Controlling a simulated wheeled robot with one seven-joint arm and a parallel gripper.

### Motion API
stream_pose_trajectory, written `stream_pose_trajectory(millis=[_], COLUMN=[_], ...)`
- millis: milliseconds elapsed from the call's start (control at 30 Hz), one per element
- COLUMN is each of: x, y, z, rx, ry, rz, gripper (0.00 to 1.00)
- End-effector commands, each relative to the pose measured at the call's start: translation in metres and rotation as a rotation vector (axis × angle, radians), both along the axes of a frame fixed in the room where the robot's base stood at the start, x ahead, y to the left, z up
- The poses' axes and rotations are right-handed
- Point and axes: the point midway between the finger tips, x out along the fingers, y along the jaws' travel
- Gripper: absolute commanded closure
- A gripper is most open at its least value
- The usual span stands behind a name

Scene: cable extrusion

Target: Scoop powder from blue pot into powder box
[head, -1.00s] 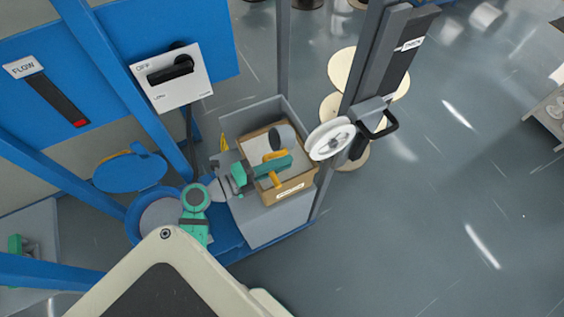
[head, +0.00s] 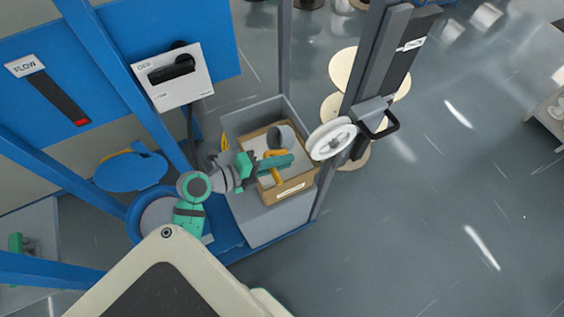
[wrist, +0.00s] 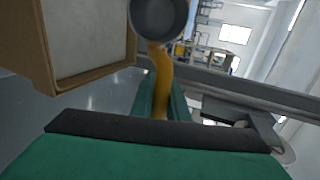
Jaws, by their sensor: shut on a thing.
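My gripper (head: 277,162) is shut on the yellow handle of the scoop, over the powder box. The scoop's grey cup (head: 281,136) is tilted, above the box's far part. In the wrist view my gripper (wrist: 161,100) holds the yellow handle, and the scoop's cup (wrist: 160,18) shows a dark grey inside with no clear powder. The powder box (head: 293,192) is a brown carton with a pale inside; it also shows in the wrist view (wrist: 45,80). The blue pot (head: 133,222) stands left of the box, open, with a pale grey inside, partly hidden by my arm.
The carton sits in a grey bin (head: 265,226) on a blue base. A blue lid (head: 130,172) is swung aside behind the pot. A grey post with a white handwheel (head: 331,139) stands close right of the box. A switch box (head: 172,76) hangs behind. Floor at right is clear.

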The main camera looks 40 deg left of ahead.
Motion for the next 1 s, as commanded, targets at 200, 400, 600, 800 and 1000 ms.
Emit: stream_pose_trajectory(millis=[200, 400, 600, 800, 1000], x=[0.001, 0.0, 0.001, 0.001, 0.001], y=[-0.001, -0.001, -0.001, -0.001, 0.0], z=[0.008, 0.014, 0.02, 0.026, 0.033], rx=[0.065, 0.115, 0.166, 0.219, 0.272], ry=[0.137, 0.254, 0.371, 0.491, 0.611], rz=[-0.005, -0.007, -0.006, -0.006, -0.004], gripper=[1.0, 1.0, 1.0, 1.0, 1.0])
